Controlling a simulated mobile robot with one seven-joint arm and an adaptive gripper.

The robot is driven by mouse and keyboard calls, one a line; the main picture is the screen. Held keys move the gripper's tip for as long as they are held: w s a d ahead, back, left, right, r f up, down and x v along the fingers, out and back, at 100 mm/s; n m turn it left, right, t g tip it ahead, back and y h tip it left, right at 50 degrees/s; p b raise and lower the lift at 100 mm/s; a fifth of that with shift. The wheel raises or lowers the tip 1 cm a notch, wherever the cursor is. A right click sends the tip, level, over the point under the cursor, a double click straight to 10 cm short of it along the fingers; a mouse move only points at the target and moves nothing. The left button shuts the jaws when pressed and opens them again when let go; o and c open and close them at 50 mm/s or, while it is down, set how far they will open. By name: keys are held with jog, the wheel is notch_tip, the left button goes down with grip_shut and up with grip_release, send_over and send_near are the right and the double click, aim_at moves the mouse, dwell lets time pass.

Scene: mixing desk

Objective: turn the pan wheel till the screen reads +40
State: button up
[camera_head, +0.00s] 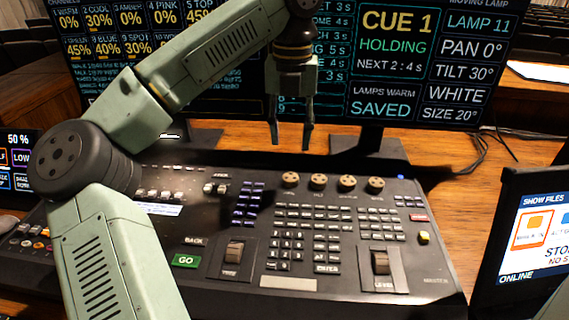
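The desk screen (400,60) reads PAN 0° and TILT 30° at its right side. A row of several round tan wheels sits on the upper part of the console. The leftmost wheel (290,180) stands left of the wheel (318,182) whose label seems to read TILT; its own label is too small to read, so I cannot confirm that it is the pan wheel. My gripper (291,146) points down above and behind this row, near the leftmost wheel. Its two fingers are apart with nothing between them, and it appears not to touch the console.
The console (330,290) also carries several button rows, a GO button (186,261) and two level wheels (380,262). The big screen stands close behind my gripper. A tilted touch screen (540,240) stands at the right, another at the left edge (18,160).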

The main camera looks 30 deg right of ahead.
aim_at(290, 176)
notch_tip(290, 176, down, 10)
jog(key=shift+s+r+p, duration=0.1)
jog(key=shift+r+p, duration=0.15)
jog(key=shift+p, duration=0.3)
grip_shut()
jog(key=shift+m, duration=0.4)
